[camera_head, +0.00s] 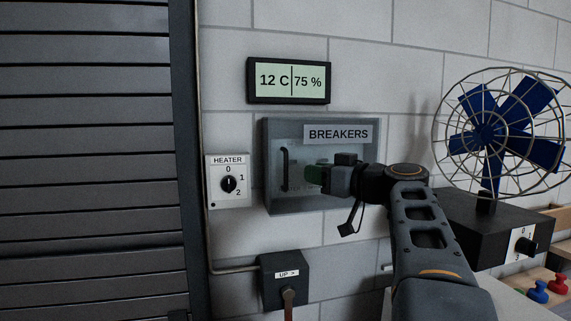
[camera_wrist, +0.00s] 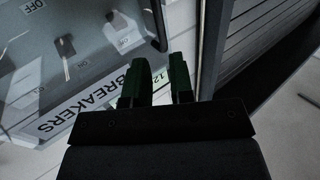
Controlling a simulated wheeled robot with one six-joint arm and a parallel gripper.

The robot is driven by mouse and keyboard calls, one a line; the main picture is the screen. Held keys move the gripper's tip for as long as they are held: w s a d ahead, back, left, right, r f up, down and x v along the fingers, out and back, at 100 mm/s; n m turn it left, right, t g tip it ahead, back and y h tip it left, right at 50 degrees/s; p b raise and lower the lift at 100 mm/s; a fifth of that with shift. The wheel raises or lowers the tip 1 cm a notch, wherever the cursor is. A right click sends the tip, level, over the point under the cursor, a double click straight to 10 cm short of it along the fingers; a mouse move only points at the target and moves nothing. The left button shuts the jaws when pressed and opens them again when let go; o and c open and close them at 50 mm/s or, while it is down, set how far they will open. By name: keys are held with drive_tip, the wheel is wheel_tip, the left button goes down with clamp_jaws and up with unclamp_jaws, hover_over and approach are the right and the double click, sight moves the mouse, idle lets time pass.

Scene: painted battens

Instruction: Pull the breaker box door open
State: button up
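The breaker box (camera_head: 350,202) is a grey box on the wall with a see-through door labelled BREAKERS. The door looks shut. Its black upright handle (camera_head: 285,169) is near the door's left edge. My gripper (camera_head: 309,177) is in front of the door, just right of the handle, with green fingers. In the wrist view my gripper (camera_wrist: 163,65) is open, with an empty gap between its fingers. There the handle (camera_wrist: 158,25) lies beyond the fingertips, roughly in line with the gap. Switches marked OFF show through the door (camera_wrist: 85,85). I see no contact with the handle.
A heater dial (camera_head: 228,183) is left of the box, beside a dark slatted shutter (camera_head: 90,160). A display (camera_head: 289,80) hangs above. A lever box (camera_head: 283,280) is below. A caged blue fan (camera_head: 500,135) stands at right.

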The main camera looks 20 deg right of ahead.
sight(286, 185)
drive_tip(key=p+x, duration=0.3)
drive_tip(key=x, duration=0.6)
drive_tip(key=shift+w, duration=0.1)
clamp_jaws()
